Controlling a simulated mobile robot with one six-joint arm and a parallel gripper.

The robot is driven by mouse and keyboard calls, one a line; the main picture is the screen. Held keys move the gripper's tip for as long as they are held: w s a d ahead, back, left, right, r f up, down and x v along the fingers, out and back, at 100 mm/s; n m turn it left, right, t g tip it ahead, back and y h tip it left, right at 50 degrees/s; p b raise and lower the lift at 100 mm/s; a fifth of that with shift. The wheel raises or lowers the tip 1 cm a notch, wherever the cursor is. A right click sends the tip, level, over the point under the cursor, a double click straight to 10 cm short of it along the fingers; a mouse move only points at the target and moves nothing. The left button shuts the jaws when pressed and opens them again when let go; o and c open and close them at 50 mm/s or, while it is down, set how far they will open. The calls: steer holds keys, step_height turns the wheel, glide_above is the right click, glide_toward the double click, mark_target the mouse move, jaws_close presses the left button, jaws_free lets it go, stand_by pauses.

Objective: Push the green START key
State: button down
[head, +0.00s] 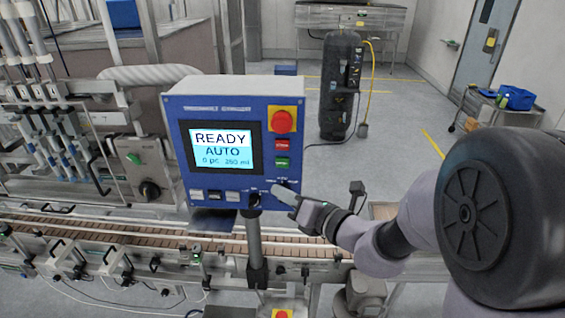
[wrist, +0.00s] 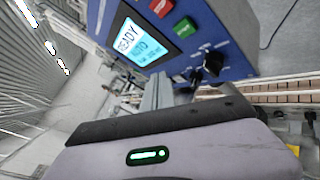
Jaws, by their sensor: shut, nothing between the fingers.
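The green START key (head: 282,163) is on the right side of the blue control panel (head: 176,178), below a red key (head: 282,145) and a red mushroom button on a yellow plate (head: 282,121). In the wrist view the green key (wrist: 185,28) is near the top, beside the red key (wrist: 161,7). My gripper (head: 279,192) is shut and empty, in front of the panel's lower right corner, below the green key and apart from it.
A black selector knob (wrist: 210,65) sticks out near the panel's lower edge. The panel stands on a grey post (head: 254,240) before a conveyor (head: 150,238). Open floor lies right of the panel.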

mark_target(282, 163)
steer(key=w+p, duration=0.1)
steer(key=w, duration=0.6)
steer(key=shift+w+d, duration=0.15)
steer(key=shift+w, duration=0.15)
steer(key=shift+p, duration=0.3)
stand_by(1.4)
steer(key=shift+w, duration=0.45)
